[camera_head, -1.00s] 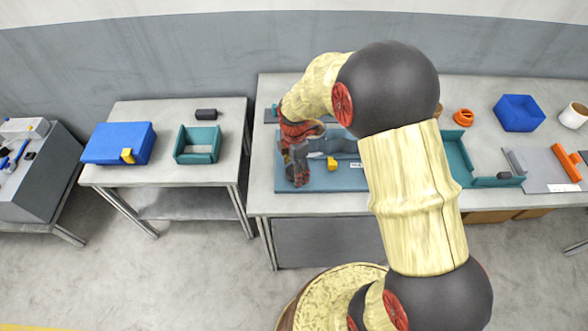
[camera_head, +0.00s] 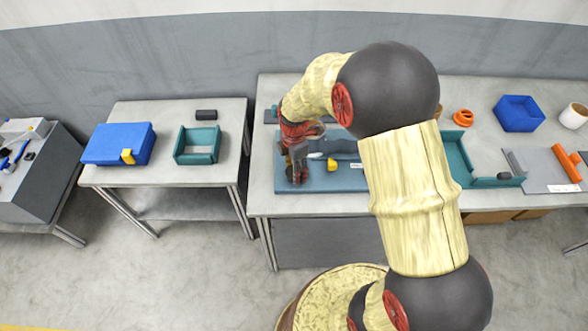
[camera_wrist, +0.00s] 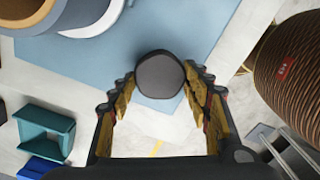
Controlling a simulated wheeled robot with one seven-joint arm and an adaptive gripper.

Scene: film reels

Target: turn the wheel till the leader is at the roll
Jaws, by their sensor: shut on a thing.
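My gripper (camera_wrist: 160,82) is shut on a dark grey round knob (camera_wrist: 160,72), which stands between its fingertips in the wrist view. Whether the knob belongs to the wheel cannot be seen. In the head view my gripper (camera_head: 297,176) is low over the left end of a blue board (camera_head: 345,182) on the long table. A dark grey form (camera_head: 343,146) lies on the board beside it, partly hidden by my arm. A yellow piece (camera_head: 332,165) and a small whitish patch (camera_head: 315,155) show there. In the wrist view a round dark blue-grey body (camera_wrist: 75,15) is at the top left. I cannot make out the leader or roll.
A teal tray (camera_head: 455,160), an orange ring (camera_head: 463,117), a blue bin (camera_head: 518,113) and a white cup (camera_head: 574,115) are to the right. A smaller table at left holds a blue box (camera_head: 112,143), a teal open box (camera_head: 197,157) and a black block (camera_head: 206,115).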

